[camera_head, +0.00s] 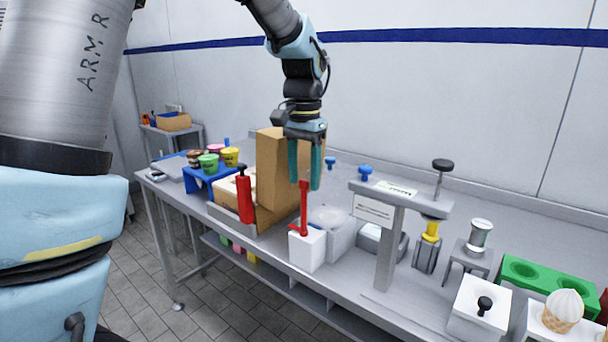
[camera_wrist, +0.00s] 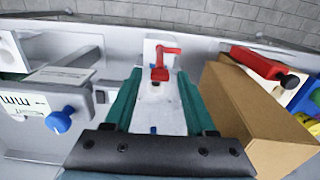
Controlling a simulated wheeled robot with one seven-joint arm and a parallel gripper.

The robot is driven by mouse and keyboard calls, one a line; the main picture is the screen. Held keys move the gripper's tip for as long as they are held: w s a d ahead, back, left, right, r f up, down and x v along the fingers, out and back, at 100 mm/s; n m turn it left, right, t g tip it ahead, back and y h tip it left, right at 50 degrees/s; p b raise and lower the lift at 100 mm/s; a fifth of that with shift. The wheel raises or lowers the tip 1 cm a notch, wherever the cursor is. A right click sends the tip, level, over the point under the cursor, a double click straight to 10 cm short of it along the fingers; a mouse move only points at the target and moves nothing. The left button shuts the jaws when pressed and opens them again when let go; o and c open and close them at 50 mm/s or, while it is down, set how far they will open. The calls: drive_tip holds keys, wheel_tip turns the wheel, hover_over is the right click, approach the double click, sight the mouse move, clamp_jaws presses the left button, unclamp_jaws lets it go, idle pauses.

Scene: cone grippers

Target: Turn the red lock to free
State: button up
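A red lever (camera_head: 304,208) stands upright on a small white box (camera_head: 307,250) near the front edge of the bench; I take it to be the red lock. In the wrist view the red lever (camera_wrist: 160,72) shows between and just beyond my fingertips, with the white box (camera_wrist: 152,45) behind it. My gripper (camera_head: 305,184) is open, its two teal fingers pointing down at the lever's top. It also shows in the wrist view (camera_wrist: 160,76), with a gap on each side of the lever. I cannot tell whether a finger touches it.
A tall cardboard box (camera_head: 280,175) stands close left of my gripper, with another red handle (camera_head: 244,200) in front of it. A grey stand (camera_head: 388,245) with a sign rises to the right. A grey-white container (camera_head: 338,238) sits right behind the white box.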

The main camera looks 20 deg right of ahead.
wheel_tip(320, 180, up, 11)
drive_tip(key=shift+f+b, duration=0.1)
drive_tip(key=shift+b, duration=0.85)
